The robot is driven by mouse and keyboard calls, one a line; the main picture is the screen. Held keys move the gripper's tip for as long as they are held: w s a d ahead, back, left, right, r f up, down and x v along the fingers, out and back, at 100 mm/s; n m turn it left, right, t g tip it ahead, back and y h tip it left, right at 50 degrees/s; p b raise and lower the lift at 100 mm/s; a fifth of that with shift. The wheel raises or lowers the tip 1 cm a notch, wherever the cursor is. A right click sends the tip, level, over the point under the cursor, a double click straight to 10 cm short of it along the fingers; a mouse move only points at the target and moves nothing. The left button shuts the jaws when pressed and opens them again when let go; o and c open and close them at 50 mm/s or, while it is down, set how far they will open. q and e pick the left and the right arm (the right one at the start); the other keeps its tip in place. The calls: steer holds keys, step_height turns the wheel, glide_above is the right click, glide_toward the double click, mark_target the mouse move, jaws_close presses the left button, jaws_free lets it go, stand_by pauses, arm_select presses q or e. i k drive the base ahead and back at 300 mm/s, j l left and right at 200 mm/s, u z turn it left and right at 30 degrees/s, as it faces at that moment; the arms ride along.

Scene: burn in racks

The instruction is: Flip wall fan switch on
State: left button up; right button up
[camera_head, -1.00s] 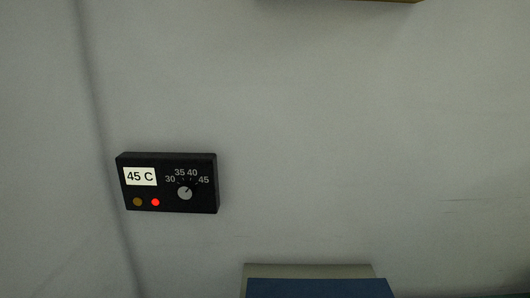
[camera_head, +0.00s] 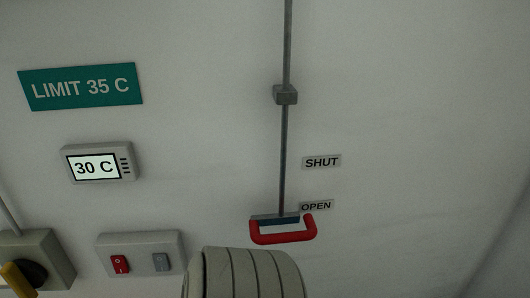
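A pale switch box (camera_head: 139,253) is on the wall at the lower left. It carries a red rocker switch (camera_head: 120,264) with a small white mark and a grey rocker (camera_head: 161,262) to its right. No label naming a fan is readable, so I cannot tell which one is the fan switch or whether it is on. At the lower left corner is a grey box (camera_head: 50,255) with a dark round part and a yellow handle (camera_head: 18,281), cut off by the frame. Neither of my grippers is in view.
A red pull handle (camera_head: 284,237) hangs on a vertical rod (camera_head: 285,150) beside SHUT (camera_head: 321,162) and OPEN (camera_head: 316,206) labels. A 30 C display (camera_head: 97,167) sits below a green LIMIT 35 C sign (camera_head: 80,87). A beige ribbed rounded thing (camera_head: 247,275) stands at the bottom.

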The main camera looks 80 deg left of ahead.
mark_target(119, 263)
steer(key=u, duration=0.5)
steer(key=j+u, duration=0.1)
steer(key=u, duration=0.85)
steer(key=j+u, duration=0.1)
steer(key=u, duration=0.85)
steer(key=i+u, duration=0.1)
steer(key=u, duration=0.4)
steer(key=j+u, duration=0.1)
steer(key=u, duration=0.35)
